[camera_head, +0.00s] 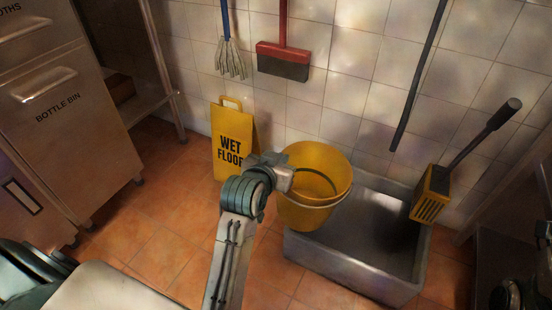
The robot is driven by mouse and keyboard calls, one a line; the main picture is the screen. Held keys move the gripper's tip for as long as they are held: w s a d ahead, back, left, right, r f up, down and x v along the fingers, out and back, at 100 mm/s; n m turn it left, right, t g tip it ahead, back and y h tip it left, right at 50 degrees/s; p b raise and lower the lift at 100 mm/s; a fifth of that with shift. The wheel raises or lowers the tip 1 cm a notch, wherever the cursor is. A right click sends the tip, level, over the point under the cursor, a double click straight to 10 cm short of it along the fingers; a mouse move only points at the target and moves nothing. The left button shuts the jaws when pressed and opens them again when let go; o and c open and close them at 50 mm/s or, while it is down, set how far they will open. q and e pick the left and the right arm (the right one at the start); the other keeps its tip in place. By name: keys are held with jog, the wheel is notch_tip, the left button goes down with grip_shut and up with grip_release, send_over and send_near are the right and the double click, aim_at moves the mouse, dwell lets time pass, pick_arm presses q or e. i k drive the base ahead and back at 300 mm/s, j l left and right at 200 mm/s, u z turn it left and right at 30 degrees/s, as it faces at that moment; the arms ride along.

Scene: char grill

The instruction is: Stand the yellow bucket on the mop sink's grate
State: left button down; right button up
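The yellow bucket (318,200) is near the middle of the head view, in front of the mop sink's left rear corner and overlapping its left wall. It looks raised off the floor and roughly upright, with its open top showing. My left gripper (287,178) is at the bucket's left rim and appears closed on it; the fingertips are mostly hidden. The grey mop sink (345,269) stands against the tiled wall. Its inside is dark and partly shadowed, and I cannot make out the grate clearly. My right gripper is not clearly visible.
A yellow wringer (431,194) with a dark handle sits at the sink's right side. A wet floor sign (232,135) stands left of the bucket. A mop (230,58) and red squeegee (283,59) hang on the wall. A metal cabinet (60,110) stands left.

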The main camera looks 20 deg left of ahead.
aim_at(361, 225)
jog(key=i+j, duration=0.25)
jog(key=j, duration=0.15)
jog(key=i+j, duration=0.2)
jog(key=j, duration=0.25)
jog(key=j+z, duration=0.1)
jog(key=z, duration=0.35)
jog(key=i+j+z, duration=0.1)
jog(key=z, duration=0.3)
jog(key=j+z, duration=0.1)
jog(key=z, duration=0.35)
